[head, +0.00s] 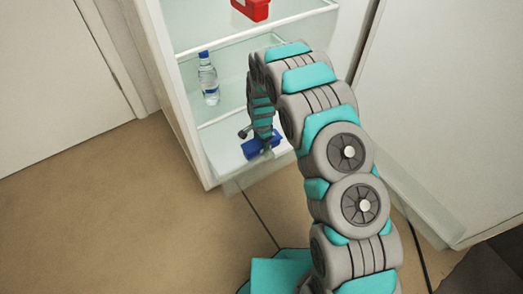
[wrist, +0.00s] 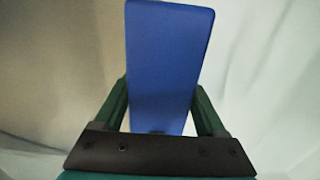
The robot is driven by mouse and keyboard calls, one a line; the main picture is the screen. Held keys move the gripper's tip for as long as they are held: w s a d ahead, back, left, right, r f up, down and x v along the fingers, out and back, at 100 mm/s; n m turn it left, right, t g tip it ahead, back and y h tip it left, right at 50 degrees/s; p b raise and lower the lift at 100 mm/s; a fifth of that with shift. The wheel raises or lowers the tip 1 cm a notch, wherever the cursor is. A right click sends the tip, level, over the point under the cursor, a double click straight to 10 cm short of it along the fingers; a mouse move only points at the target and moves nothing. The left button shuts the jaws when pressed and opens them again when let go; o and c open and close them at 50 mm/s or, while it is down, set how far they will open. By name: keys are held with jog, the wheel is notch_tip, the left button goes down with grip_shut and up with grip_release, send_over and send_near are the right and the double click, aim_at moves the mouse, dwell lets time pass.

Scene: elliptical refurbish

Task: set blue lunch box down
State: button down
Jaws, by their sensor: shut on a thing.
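The blue lunch box (head: 262,144) is at the lowest shelf of the open fridge in the head view. In the wrist view the lunch box (wrist: 168,65) stands up as a long blue block between the two fingers. My gripper (wrist: 160,112) is shut on it, with one green finger on each side. In the head view my gripper (head: 258,136) reaches down into the fridge's lower part, and my arm hides some of it. I cannot tell whether the lunch box touches the shelf (head: 222,150).
A water bottle (head: 208,80) stands on the middle shelf at the left. A red box (head: 252,9) sits on the shelf above. The fridge's left wall (head: 172,85) is close by, and the open door (head: 410,190) is at the right. The lowest shelf looks clear left of the lunch box.

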aim_at(261, 151)
jog(key=shift+f, duration=1.5)
jog(key=shift+f, duration=0.15)
grip_release()
notch_tip(261, 151, up, 12)
jog(key=shift+r, duration=0.15)
